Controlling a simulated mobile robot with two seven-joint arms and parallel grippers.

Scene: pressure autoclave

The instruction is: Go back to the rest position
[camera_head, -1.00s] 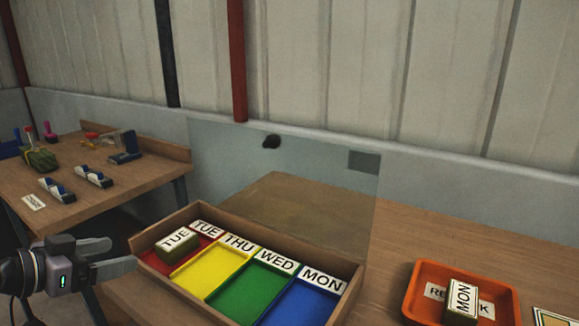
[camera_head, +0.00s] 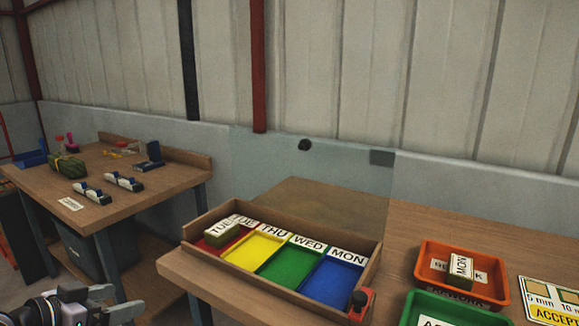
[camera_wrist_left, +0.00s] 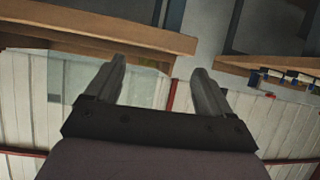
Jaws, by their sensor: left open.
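My left gripper (camera_head: 122,306) is at the lower left of the head view, below and left of the wooden sorting tray and apart from it. In the left wrist view its two fingers (camera_wrist_left: 158,82) are spread with nothing between them. The sorting tray (camera_head: 372,268) stands on the right-hand table. Its red, yellow, green and blue compartments are labelled TUE, THU, WED and MON. A block marked TUE (camera_head: 222,234) sits in the red compartment. My right gripper is not in view.
An orange tray (camera_head: 426,262) holds a block marked MON (camera_head: 461,268). A green tray (camera_head: 410,312) lies in front of it. A small red object (camera_head: 362,304) sits at the sorting tray's front right corner. Another table (camera_head: 150,185) with several items stands at the left, with a floor gap between the tables.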

